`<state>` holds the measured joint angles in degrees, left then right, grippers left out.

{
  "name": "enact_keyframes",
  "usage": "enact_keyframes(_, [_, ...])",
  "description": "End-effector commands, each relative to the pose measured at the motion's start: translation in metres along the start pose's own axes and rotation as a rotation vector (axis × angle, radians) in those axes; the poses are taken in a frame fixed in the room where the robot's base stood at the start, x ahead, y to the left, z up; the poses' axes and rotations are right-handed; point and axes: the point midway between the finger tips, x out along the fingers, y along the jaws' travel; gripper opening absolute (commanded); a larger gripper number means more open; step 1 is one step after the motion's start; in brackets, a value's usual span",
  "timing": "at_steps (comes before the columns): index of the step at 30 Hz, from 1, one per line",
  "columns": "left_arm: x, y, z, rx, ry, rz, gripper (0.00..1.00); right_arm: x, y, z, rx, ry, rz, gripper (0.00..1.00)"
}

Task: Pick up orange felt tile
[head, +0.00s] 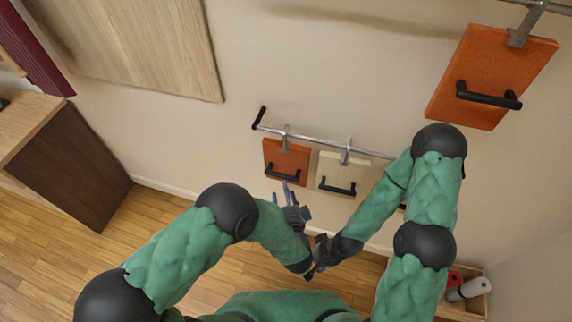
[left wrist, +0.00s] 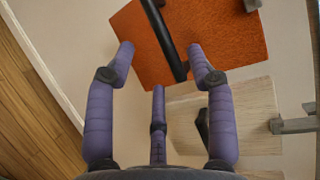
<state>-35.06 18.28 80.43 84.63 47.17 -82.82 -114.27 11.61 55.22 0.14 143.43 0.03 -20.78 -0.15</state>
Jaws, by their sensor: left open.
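An orange felt tile (head: 286,155) with a black bar handle (head: 283,173) hangs by a clip from a metal rail on the wall. In the left wrist view the same orange tile (left wrist: 225,38) fills the upper middle, and its handle (left wrist: 166,38) runs between my fingertips in the picture. My left gripper (head: 287,190) is just below the tile, its purple fingers (left wrist: 160,52) spread open and empty. I cannot tell how far the fingertips are from the handle. My right gripper (head: 319,268) is low beside my left forearm; its jaws are too small and dark to read.
A pale tile (head: 334,167) with a black handle hangs right of the orange one on the rail (head: 320,142). A larger-looking orange tile (head: 497,65) hangs at the upper right. A brown cabinet (head: 70,160) stands left. A wooden box (head: 470,303) with rolls is at lower right.

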Motion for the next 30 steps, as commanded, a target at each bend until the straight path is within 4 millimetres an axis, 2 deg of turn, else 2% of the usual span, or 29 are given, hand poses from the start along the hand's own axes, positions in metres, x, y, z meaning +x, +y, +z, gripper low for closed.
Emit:
enact_keyframes(3, [0.017,0.002,0.0,-0.003,-0.001,0.002,0.55,0.007,0.003,0.0,0.0,0.0,0.0,0.4])
enact_keyframes(11, [0.034,0.002,-0.003,-0.003,0.001,0.001,0.55,0.014,0.005,-0.001,0.0,0.0,0.0,0.4])
enact_keyframes(19, [0.07,0.003,-0.008,-0.004,0.0,0.002,0.55,0.032,0.011,-0.001,0.0,0.0,0.0,0.4])
enact_keyframes(23, [0.078,0.002,-0.008,-0.003,0.002,0.003,0.55,0.034,0.012,-0.001,0.0,0.0,0.0,0.4])
enact_keyframes(30, [0.078,0.001,-0.008,-0.002,0.003,0.003,0.55,0.033,0.012,-0.001,0.0,0.0,0.0,0.4])
